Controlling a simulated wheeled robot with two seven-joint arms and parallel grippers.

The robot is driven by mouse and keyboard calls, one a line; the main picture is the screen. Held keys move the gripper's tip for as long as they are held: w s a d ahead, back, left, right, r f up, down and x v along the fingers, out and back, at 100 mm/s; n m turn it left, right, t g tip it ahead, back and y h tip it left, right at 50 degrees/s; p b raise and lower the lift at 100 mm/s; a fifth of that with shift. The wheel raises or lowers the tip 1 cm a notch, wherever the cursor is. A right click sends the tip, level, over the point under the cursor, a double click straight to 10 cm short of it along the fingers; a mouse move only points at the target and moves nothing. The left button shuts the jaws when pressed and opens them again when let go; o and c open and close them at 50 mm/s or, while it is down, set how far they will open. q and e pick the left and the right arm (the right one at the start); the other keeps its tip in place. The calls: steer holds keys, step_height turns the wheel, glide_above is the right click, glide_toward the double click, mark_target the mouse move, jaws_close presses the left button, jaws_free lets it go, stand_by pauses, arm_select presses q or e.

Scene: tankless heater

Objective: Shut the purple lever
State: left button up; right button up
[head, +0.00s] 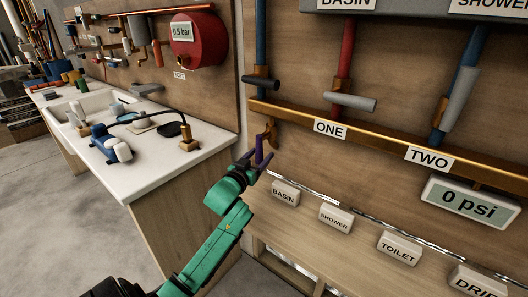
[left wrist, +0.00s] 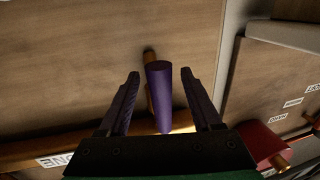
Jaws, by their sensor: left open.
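The purple lever (head: 259,150) hangs from a brass valve (head: 270,131) at the left end of the brass pipe in the head view. My left gripper (head: 250,163) is at the lever, with its dark fingers open. In the left wrist view, the purple lever (left wrist: 159,95) lies between the two spread fingers of the left gripper (left wrist: 160,74), with visible gaps on both sides. Contact with the lever does not show. My right gripper is not in view.
The brass pipe (head: 380,145) runs along the wooden wall, with grey-handled valves (head: 350,102) above it. A 0 psi display (head: 472,200) hangs at right. Labelled blocks (head: 285,194) stand below. A white sink counter (head: 190,165) is at left.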

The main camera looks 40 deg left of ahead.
arm_select(q)
steer(key=shift+x, duration=1.6)
steer(key=shift+r, duration=0.1)
jaws_close()
